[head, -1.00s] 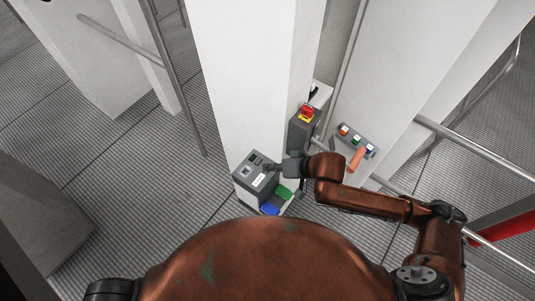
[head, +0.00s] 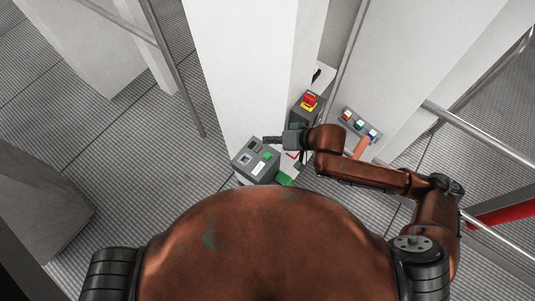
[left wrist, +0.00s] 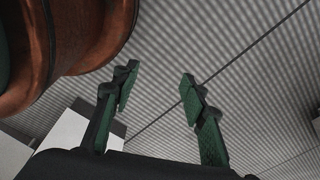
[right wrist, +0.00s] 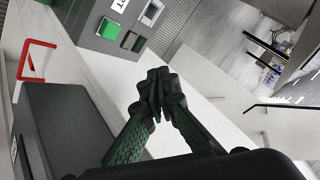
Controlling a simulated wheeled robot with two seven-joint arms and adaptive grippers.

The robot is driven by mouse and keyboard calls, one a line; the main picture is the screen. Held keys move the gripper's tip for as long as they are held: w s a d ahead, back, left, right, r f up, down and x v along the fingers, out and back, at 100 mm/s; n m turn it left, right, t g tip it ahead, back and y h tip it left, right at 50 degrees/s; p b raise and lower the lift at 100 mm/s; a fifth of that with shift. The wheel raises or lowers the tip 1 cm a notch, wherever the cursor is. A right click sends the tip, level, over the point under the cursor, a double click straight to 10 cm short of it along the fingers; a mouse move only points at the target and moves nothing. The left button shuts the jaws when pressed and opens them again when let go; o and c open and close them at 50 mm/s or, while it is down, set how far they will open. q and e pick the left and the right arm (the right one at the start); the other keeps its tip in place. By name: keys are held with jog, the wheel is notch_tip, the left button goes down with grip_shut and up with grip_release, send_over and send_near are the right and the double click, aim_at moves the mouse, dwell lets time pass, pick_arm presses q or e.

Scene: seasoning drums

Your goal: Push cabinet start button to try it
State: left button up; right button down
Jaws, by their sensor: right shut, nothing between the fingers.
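The grey control box (head: 256,163) stands at the foot of the white pillar in the head view. It has a green button (head: 267,155), which also shows large in the right wrist view (right wrist: 112,30). A dark square button (right wrist: 132,41) sits beside it. My right gripper (head: 268,139) is shut and empty, just behind the box's top edge. In the right wrist view its closed fingertips (right wrist: 158,76) are apart from the green button, below and right of it. My left gripper (left wrist: 158,88) is open and empty above the ribbed floor in its wrist view.
A panel with several coloured buttons (head: 360,125) is farther right. A metal rail (head: 490,140) runs at the right. The white pillar (head: 248,70) rises close behind my right gripper.

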jog(key=b, duration=0.8)
send_over(269, 156)
notch_tip(269, 156, down, 7)
jog(key=shift+f, duration=0.1)
jog(key=shift+f+b, duration=0.3)
jog(key=shift+f, duration=0.4)
pick_arm(q)
notch_tip(269, 156, down, 9)
jog(key=shift+r, duration=0.15)
jog(key=shift+w, duration=0.1)
pick_arm(e)
jog(key=shift+w, duration=0.1)
pick_arm(q)
jog(key=shift+r, duration=0.1)
pick_arm(e)
jog(key=shift+f+p, duration=0.3)
jog(key=shift+p, duration=0.05)
pick_arm(q)
jog(key=shift+r, duration=0.25)
pick_arm(e)
jog(key=shift+f, duration=0.1)
